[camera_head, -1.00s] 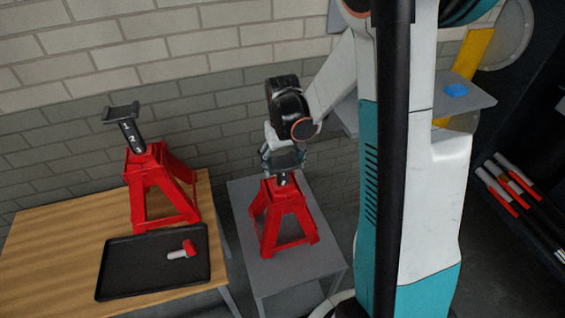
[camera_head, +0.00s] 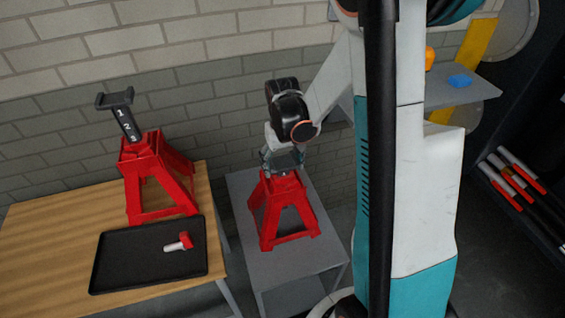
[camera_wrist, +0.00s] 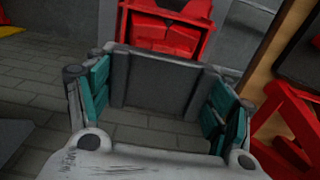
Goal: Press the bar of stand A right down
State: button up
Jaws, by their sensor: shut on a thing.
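A red jack stand (camera_head: 284,215) stands upright on the grey table, below my gripper (camera_head: 282,160). My gripper is shut on the dark saddle at the top of its bar (camera_wrist: 160,82); in the wrist view the teal finger pads flank the saddle. The saddle sits very close above the stand's red top, and almost none of the bar's shaft shows. A second red stand (camera_head: 158,180) is on the wooden table, its dark bar (camera_head: 125,120) raised with the numbers 1, 2 and 3 showing. I see no letter on either stand.
A black tray (camera_head: 125,272) with a red-and-white pin (camera_head: 179,242) lies on the wooden table (camera_head: 40,240). A gap separates it from the grey table (camera_head: 300,262). A brick wall is behind. A grey shelf with a blue item (camera_head: 460,81) is at right.

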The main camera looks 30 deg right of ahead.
jog(key=o, duration=1.5)
jog(key=shift+o, duration=0.2)
jog(key=shift+r, duration=0.1)
notch_tip(320, 180, up, 12)
